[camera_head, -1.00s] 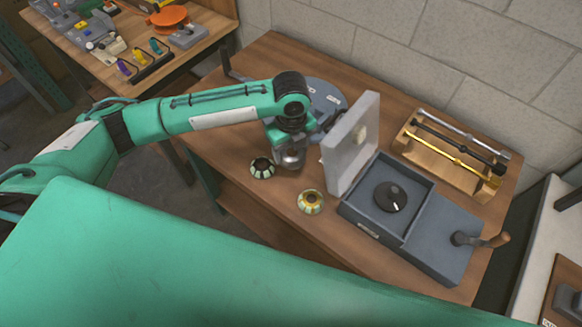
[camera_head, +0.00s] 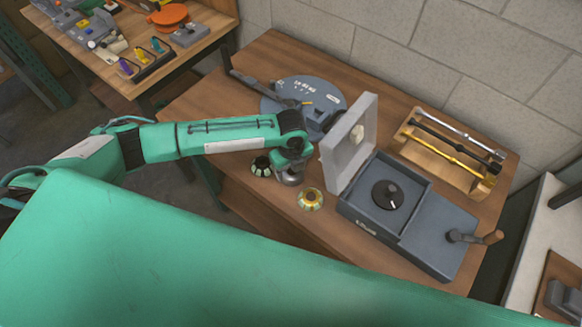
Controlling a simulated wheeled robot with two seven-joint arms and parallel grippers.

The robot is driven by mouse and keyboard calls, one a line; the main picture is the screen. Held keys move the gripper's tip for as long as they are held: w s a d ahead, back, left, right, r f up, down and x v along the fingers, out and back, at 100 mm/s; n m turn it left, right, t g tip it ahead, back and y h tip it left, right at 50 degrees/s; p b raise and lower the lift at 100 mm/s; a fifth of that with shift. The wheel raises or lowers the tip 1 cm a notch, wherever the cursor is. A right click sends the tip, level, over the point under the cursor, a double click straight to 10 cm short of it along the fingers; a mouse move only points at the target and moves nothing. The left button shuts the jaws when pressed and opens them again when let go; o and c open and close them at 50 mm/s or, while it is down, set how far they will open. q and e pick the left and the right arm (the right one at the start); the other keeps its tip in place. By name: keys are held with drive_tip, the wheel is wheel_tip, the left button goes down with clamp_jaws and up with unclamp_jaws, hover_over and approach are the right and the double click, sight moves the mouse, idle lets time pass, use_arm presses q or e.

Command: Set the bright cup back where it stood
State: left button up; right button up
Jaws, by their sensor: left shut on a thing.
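My left gripper (camera_head: 290,168) reaches in from the left and points down near the front edge of the wooden table. It is shut on a small bright silver cup (camera_head: 290,180), mostly hidden beneath the jaws. The cup is between a dark-rimmed cup (camera_head: 261,167) on its left and a gold-rimmed cup (camera_head: 311,200) on its lower right. I cannot tell whether the held cup touches the table. My right gripper is not in view.
A grey box (camera_head: 400,222) with a raised lid (camera_head: 350,140) and a black knob stands right of the cups. A round blue-grey disc (camera_head: 290,88) lies behind. A wooden rack (camera_head: 440,158) with several rods stands at the back right.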

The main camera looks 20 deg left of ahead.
use_arm(q)
drive_tip(key=shift+f, duration=0.15)
drive_tip(key=o, duration=0.9)
drive_tip(key=shift+o, duration=0.9)
wheel_tip(320, 180, up, 12)
drive_tip(key=b, duration=0.3)
drive_tip(key=shift+r, duration=0.25)
drive_tip(key=shift+f, duration=0.1)
